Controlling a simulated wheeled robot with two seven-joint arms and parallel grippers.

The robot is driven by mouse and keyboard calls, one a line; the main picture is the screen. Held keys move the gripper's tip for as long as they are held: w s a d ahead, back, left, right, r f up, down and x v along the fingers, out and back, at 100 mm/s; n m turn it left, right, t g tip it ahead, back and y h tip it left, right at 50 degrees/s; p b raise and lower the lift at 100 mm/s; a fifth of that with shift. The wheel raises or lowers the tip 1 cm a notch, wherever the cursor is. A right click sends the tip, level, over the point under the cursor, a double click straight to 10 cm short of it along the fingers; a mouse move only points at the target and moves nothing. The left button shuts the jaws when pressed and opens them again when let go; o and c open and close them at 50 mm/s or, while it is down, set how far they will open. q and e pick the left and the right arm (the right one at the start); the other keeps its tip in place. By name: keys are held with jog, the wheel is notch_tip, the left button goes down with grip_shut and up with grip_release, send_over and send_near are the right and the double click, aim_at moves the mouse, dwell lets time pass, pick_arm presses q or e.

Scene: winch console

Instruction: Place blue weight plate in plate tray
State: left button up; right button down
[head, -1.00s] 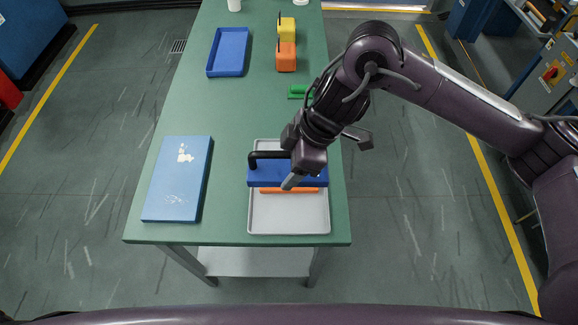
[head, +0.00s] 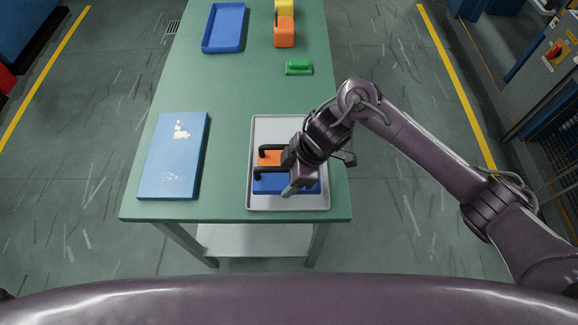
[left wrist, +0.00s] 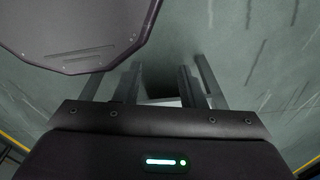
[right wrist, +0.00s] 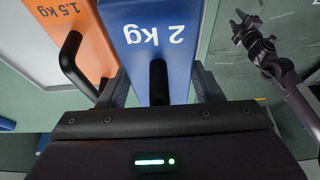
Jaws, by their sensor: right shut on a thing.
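The blue weight plate (head: 272,187), marked 2 kg, is in my right gripper (head: 289,180), which is shut on its black handle. In the right wrist view the plate (right wrist: 150,50) stretches out in front of the right gripper's fingers (right wrist: 160,92). The plate is over the front part of the grey plate tray (head: 290,126), in front of the orange weight plate (head: 268,158). I cannot tell whether it touches the tray floor. The orange plate, marked 1.5 kg, also shows in the right wrist view (right wrist: 70,35). My left gripper (left wrist: 158,80) is open and empty, seen only in its wrist view.
A light blue worn box or board (head: 174,155) lies left of the tray on the green table (head: 225,100). Further back are a green block (head: 299,68), another orange block (head: 284,32), a yellow block (head: 284,6) and a blue tray (head: 224,28). The table's middle is clear.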

pick_arm(q)
jog(key=shift+s+f, duration=0.15)
jog(key=shift+s, duration=0.4)
pick_arm(e)
jog(key=shift+w+a+f, duration=0.15)
jog(key=shift+f, duration=1.95)
jog(key=c, duration=0.7)
grip_release()
jog(key=shift+s+f, duration=0.2)
jog(key=shift+f, duration=0.1)
pick_arm(q)
jog(key=shift+f, duration=0.1)
pick_arm(e)
jog(key=shift+r, duration=0.1)
jog(key=v, duration=1.2)
jog(key=shift+d+p, duration=0.2)
jog(key=shift+p, duration=0.2)
pick_arm(q)
jog(key=shift+r, duration=0.6)
